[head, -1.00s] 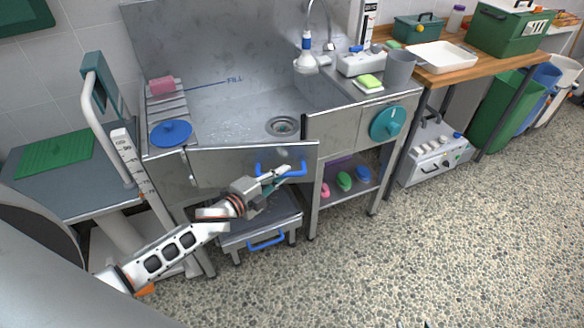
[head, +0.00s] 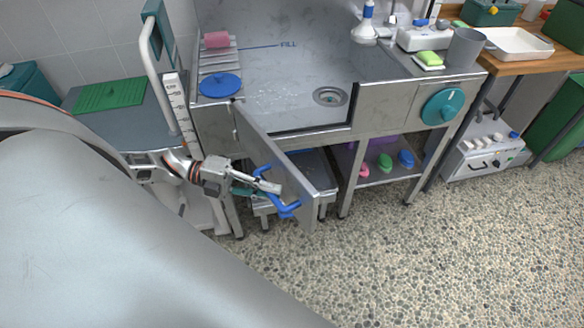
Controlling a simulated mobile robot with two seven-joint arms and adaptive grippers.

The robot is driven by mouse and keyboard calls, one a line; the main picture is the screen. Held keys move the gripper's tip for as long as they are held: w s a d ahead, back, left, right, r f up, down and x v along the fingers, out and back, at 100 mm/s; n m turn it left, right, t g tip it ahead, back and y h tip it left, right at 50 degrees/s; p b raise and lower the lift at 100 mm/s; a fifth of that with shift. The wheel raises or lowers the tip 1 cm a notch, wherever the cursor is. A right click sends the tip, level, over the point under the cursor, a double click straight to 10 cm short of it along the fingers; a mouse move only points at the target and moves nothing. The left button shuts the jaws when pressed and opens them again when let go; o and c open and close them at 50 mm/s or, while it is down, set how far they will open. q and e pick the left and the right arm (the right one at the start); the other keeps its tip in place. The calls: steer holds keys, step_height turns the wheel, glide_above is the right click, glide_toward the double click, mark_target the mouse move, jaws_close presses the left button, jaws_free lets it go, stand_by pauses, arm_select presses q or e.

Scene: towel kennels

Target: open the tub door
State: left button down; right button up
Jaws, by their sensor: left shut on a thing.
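The tub (head: 285,85) is a grey metal basin with a drain and a back wall marked FILL. Its door (head: 277,165) is a metal panel hinged at the left front. It stands swung well outward, leaving a gap in the tub's front. A blue handle (head: 289,209) is on the door's outer face. My left gripper (head: 272,186) is shut on the blue handle, left of the door. My right gripper is not in view.
A low step (head: 322,183) with a grey top stands under the tub, partly hidden by the door. A shelf with brushes (head: 385,161) is right of it. A blue lid (head: 221,85) sits on the left ledge. The pebbled floor at right is clear.

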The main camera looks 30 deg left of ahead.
arm_select(q)
steer(key=s+a+g, duration=0.1)
steer(key=s+a+m+g+b, duration=0.1)
steer(key=s, duration=0.1)
steer(key=s+a+m+g+h+b, duration=0.1)
steer(key=shift+s+a, duration=0.3)
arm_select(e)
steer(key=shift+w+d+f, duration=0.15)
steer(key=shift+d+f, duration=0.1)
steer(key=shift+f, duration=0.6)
arm_select(q)
steer(key=c, duration=2.2)
jaws_free()
steer(key=shift+o, duration=0.8)
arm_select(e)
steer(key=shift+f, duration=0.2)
arm_select(q)
steer(key=shift+a, duration=0.1)
